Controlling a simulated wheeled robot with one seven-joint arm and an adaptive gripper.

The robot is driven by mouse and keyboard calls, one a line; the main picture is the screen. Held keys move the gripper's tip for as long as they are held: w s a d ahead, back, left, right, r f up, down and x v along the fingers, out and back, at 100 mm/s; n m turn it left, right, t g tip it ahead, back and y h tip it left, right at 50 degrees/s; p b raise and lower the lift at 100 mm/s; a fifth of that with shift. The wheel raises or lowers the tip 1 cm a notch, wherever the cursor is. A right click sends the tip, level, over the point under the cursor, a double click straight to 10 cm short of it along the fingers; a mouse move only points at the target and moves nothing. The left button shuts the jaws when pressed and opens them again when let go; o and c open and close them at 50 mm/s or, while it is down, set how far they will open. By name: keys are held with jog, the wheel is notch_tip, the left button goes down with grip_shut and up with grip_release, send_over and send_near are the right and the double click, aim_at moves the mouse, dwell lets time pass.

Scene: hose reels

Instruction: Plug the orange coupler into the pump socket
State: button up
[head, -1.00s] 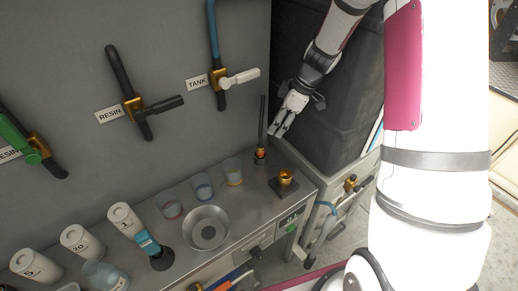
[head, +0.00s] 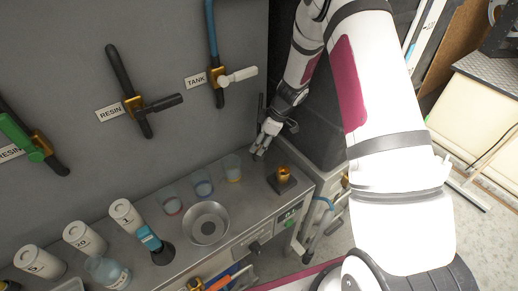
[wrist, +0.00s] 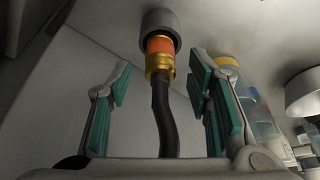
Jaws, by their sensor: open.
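The orange coupler (wrist: 160,46) with its gold collar shows in the wrist view, its end seated in a grey round holder (wrist: 160,20). A black hose (wrist: 165,125) runs from it towards my wrist. My gripper (wrist: 160,72) is open, with a green-padded finger on each side of the coupler and hose, apparently touching neither. In the head view my gripper (head: 259,152) is low over the back right of the bench and hides the coupler. A brass cup-like socket (head: 283,174) on a dark square plate stands at the bench's right end, apparently the pump socket; its label is not visible.
Several clear cups, one of them (head: 232,167) close left of my gripper, and a metal bowl (head: 206,224) stand on the bench. Valve handles labelled RESIN (head: 160,104) and TANK (head: 238,77) stick out from the wall. White jars (head: 124,214) stand at the left.

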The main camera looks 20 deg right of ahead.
jog(key=shift+x, duration=0.8)
jog(key=shift+c, duration=0.6)
grip_shut()
jog(key=shift+r, duration=0.15)
